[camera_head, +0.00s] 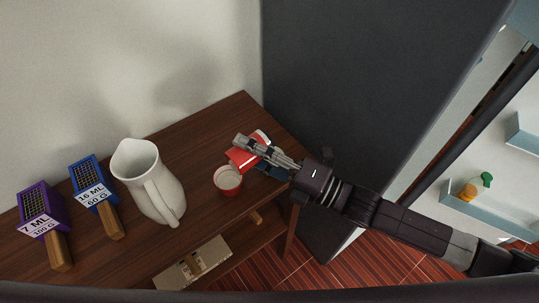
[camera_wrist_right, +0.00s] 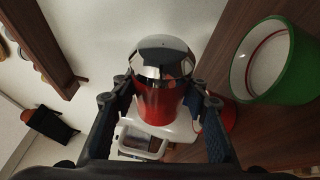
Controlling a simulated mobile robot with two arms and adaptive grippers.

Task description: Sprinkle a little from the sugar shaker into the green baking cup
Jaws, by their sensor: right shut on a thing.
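My right gripper (camera_head: 262,148) reaches in from the right over the far right end of the wooden table. In the right wrist view it is shut on the sugar shaker (camera_wrist_right: 157,100), which has a red body and a shiny metal domed top. The head view shows red parts (camera_head: 243,158) at the fingers, but the fingers hide much there. The green baking cup (camera_wrist_right: 283,72), white inside, stands right of the shaker in the wrist view, apart from it in the picture. In the head view I cannot clearly make out the green cup. My left gripper is not in view.
A red cup with a pale inside (camera_head: 228,181) stands close to my gripper. A white pitcher (camera_head: 150,180), a blue box (camera_head: 90,177) and a purple box (camera_head: 39,205) with labels stand to the left. A dark panel (camera_head: 345,90) rises behind the table's right end.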

